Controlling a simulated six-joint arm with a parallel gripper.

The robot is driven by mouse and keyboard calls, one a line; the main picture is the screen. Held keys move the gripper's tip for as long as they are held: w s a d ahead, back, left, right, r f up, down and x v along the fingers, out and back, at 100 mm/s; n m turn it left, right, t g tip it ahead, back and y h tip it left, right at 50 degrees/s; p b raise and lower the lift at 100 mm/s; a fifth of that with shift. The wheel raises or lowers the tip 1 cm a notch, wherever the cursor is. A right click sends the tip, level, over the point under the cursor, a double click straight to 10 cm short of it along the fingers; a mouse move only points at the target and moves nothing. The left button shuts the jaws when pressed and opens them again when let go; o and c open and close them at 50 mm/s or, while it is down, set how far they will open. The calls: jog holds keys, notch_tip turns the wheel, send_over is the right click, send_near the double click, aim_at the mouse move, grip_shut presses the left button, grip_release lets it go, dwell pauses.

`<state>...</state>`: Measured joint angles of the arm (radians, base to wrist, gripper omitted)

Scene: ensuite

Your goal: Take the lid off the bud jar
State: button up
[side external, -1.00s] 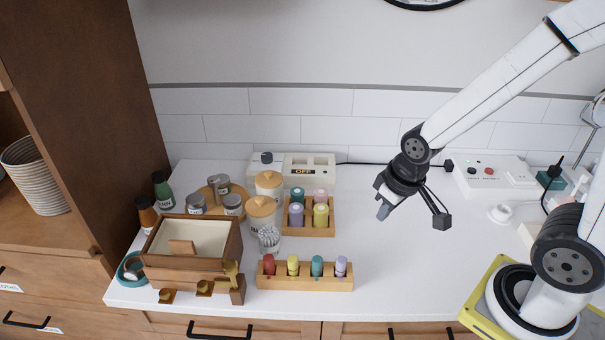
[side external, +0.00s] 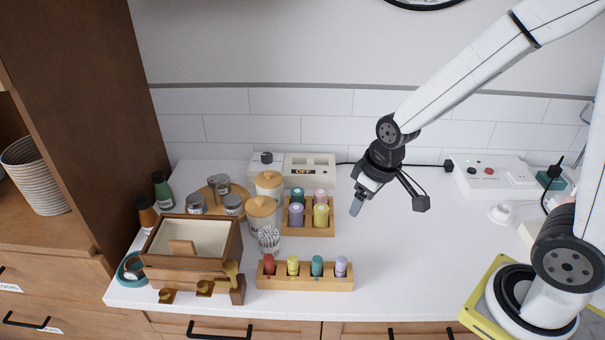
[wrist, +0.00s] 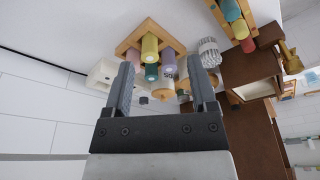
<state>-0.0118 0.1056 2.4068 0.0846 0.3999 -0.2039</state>
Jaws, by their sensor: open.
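A clear glass of cotton buds (side external: 268,239) stands on the counter, and I see no lid on it. Right behind it is a jar with a round, knobbed wooden lid (side external: 261,206); a similar lidded jar (side external: 268,182) stands farther back. I cannot tell which of these is the bud jar. The bud glass also shows in the wrist view (wrist: 209,52), beyond the right finger. My gripper (side external: 356,207) is open and empty, above the counter to the right of the jars. Its two fingers are spread in the wrist view (wrist: 161,80).
A wooden rack of colored bottles (side external: 295,231) stands between the jars and my gripper. A second bottle rack (side external: 305,283) lies along the front. A wooden box (side external: 190,265) and small tins (side external: 233,205) are at left. The counter's middle right is clear.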

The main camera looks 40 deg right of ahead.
aim_at(260, 199)
jog(key=shift+w+a+f+n+y, duration=0.5)
jog(key=shift+w+a+n, duration=0.95)
jog(key=shift+w, duration=1.95)
jog(key=shift+w+a+f+n+y, duration=0.5)
jog(key=shift+w+a+n, duration=0.85)
jog(key=shift+w, duration=2.1)
jog(key=shift+w+a+f+n+y, duration=0.5)
jog(key=shift+w+a+n, duration=0.95)
jog(key=shift+w, duration=1.95)
jog(key=shift+d, duration=0.1)
jog(key=shift+x, duration=2.45)
jog(key=shift+w+d, duration=0.1)
grip_shut()
